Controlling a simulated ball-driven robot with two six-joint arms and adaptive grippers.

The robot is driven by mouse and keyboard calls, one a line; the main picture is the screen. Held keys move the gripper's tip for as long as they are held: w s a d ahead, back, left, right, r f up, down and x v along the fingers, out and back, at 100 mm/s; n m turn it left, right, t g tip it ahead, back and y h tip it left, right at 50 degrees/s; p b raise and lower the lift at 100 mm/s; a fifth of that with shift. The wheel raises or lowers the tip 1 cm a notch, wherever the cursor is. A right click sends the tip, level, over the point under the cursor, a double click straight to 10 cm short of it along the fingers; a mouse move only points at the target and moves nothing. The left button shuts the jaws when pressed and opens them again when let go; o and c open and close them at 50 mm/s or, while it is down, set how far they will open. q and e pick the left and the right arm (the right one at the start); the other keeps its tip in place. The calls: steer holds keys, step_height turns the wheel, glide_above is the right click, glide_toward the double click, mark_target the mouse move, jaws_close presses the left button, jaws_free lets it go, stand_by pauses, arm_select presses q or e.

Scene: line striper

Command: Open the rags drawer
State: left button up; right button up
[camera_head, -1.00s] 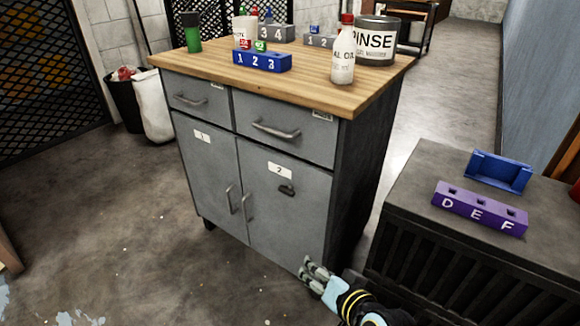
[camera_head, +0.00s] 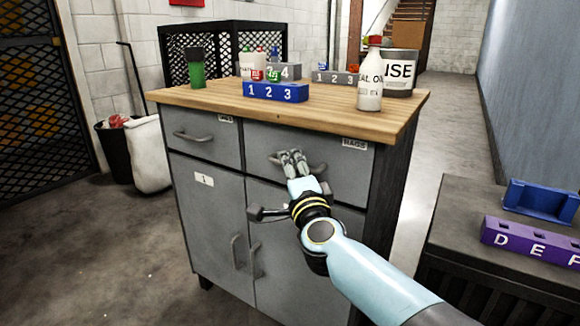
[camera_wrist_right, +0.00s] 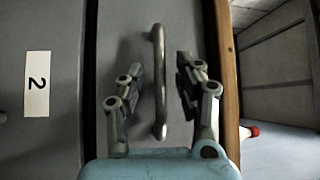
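The rags drawer (camera_head: 345,165) is the right upper drawer of a grey cabinet, with a RAGS label at its upper right. It is closed. Its curved metal handle (camera_head: 316,167) is partly hidden behind my right gripper (camera_head: 292,158) in the head view. In the right wrist view, the handle (camera_wrist_right: 158,95) lies lengthwise between the two spread fingers of my right gripper (camera_wrist_right: 159,66), with gaps on both sides. The right gripper is open and empty at the drawer front. I cannot tell whether the fingertips reach past the bar. My left gripper is not in view.
The wooden top (camera_head: 230,102) carries a green bottle (camera_head: 196,68), a blue block (camera_head: 275,92), a white oil bottle (camera_head: 370,85) and a rinse can (camera_head: 399,72). A purple block (camera_head: 530,240) sits on a dark unit at right.

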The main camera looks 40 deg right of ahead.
steer(key=shift+w+d, duration=0.25)
steer(key=shift+w, duration=0.3)
jaws_close()
